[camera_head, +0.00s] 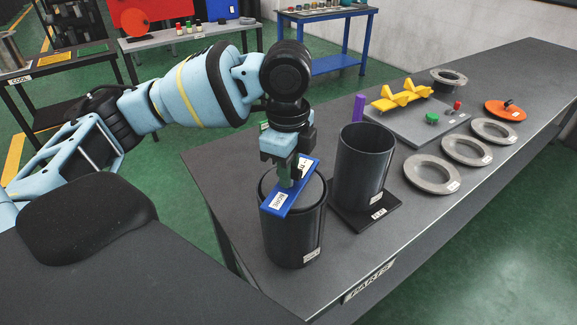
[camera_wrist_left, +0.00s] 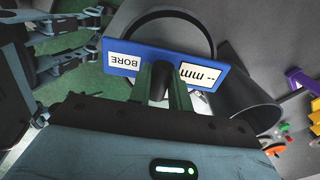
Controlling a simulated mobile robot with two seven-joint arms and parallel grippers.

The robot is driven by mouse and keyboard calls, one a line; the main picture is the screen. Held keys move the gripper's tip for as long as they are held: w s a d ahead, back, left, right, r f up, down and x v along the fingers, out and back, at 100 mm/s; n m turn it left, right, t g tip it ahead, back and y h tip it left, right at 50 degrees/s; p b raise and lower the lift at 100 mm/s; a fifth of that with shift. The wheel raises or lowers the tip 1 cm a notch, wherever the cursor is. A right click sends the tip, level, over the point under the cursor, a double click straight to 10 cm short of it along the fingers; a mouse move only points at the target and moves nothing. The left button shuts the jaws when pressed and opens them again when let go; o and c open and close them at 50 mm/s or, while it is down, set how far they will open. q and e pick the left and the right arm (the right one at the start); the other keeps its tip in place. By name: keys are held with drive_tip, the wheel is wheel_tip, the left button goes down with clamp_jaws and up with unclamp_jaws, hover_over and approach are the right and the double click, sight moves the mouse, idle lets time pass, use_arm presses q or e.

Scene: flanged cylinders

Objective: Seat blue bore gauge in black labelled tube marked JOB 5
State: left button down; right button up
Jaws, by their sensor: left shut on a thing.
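My left gripper (camera_head: 288,178) is shut on the blue bore gauge (camera_head: 273,203), a flat blue plate with white labels. In the left wrist view the gauge (camera_wrist_left: 120,70) reads "BORE" and "mm", and my gripper (camera_wrist_left: 163,88) holds it at its middle. The gauge is over the mouth of the front black labelled tube (camera_head: 293,238), slanting across its rim. I cannot tell whether it touches the rim. A second, open black tube (camera_head: 361,170) stands upright on a black base plate, just right. The tube labels are too small to read. My right gripper is out of view.
Grey flanged rings (camera_head: 431,174) lie along the bench's right edge. Behind the tubes are a grey plate with a yellow part (camera_head: 401,95), a purple block (camera_head: 358,107) and an orange disc (camera_head: 505,110). The far bench end is clear.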

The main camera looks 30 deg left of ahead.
use_arm(q)
drive_tip(key=shift+f, duration=0.35)
idle(0.4)
drive_tip(key=c, duration=1.2)
unclamp_jaws()
drive_tip(key=shift+s+r, duration=0.1)
drive_tip(key=shift+r, duration=3.85)
drive_tip(key=shift+d+f, duration=0.1)
